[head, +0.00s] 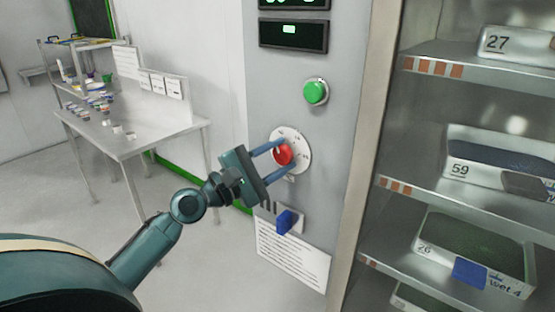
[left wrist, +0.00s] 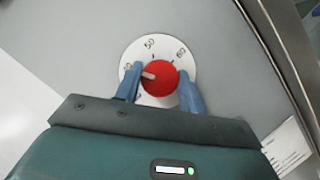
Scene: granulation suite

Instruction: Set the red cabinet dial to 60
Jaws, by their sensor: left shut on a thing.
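The red cabinet dial (head: 283,155) sits on a round white scale plate (head: 301,141) on the grey cabinet panel. In the left wrist view the red dial (left wrist: 161,80) has a white pointer that points left, toward a mark partly hidden by a finger. The marks 50 and 60 show on the plate (left wrist: 166,47) above and to the upper right of the dial. My left gripper (head: 286,156) is shut on the dial, with one blue finger on each side. My right gripper is not in view.
A green button (head: 316,92) and dark displays (head: 293,36) are above the dial. A blue switch (head: 288,221) and a white notice (head: 292,255) are below. Open metal shelves with numbered trays (head: 468,145) stand at right. A steel table (head: 160,139) stands at left.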

